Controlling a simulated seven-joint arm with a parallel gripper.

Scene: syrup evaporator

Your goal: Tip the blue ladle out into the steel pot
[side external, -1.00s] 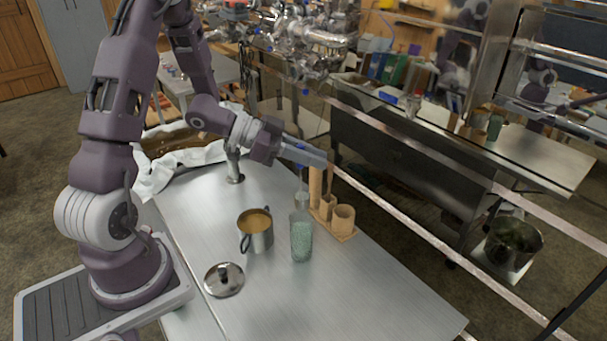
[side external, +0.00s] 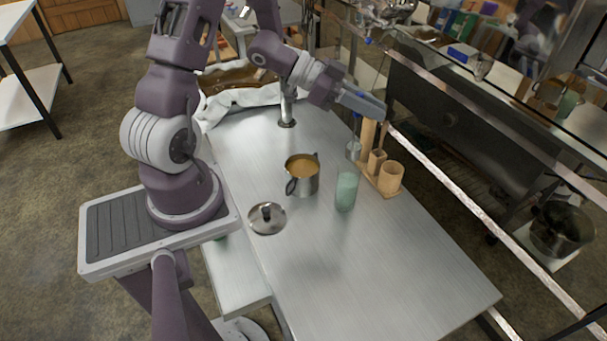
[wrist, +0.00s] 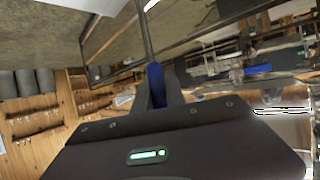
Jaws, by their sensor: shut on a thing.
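My gripper (side external: 366,100) is shut on the blue handle of the ladle (wrist: 155,84). In the side view the ladle hangs below it, with a thin rod leading down to a small bowl (side external: 353,150). The bowl appears just above and behind a glass jar (side external: 347,190) of pale green contents; its depth and fill cannot be told. The steel pot (side external: 301,185) stands upright and uncovered on the table, left of the jar, with amber liquid inside. The ladle bowl is apart from the pot, to its right in the side view.
A steel lid (side external: 267,218) lies on the table (side external: 340,270) in front of the pot. A wooden holder (side external: 390,180) stands right of the jar. A steel post (side external: 287,110) and white cloth (side external: 240,102) are at the back. The table's near part is clear.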

